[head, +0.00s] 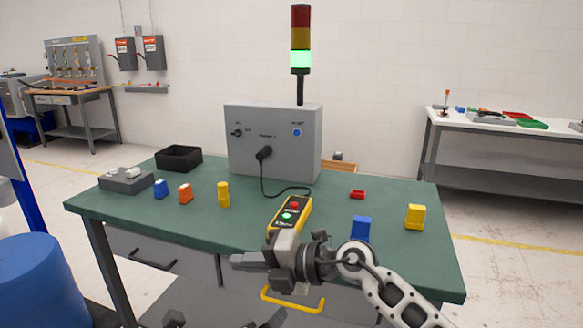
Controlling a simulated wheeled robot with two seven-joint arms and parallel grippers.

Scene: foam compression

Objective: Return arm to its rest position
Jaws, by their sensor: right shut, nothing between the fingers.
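My right arm (405,300) comes in from the lower right, over the front edge of the green table (150,215). Its gripper (236,262) points left, shut and empty, in front of a yellow control pendant (304,207) with a red and a green button. The gripper's body hides the pendant's lower part. I cannot tell how far apart they are. Dark parts at the bottom edge may belong to my left arm; its jaws cannot be made out.
A grey control box (290,155) with a cable and a green-lit signal tower (300,60) stands at the back. A black tray (178,158), grey block (126,180) and several coloured blocks lie around. A blue barrel (40,280) stands at left.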

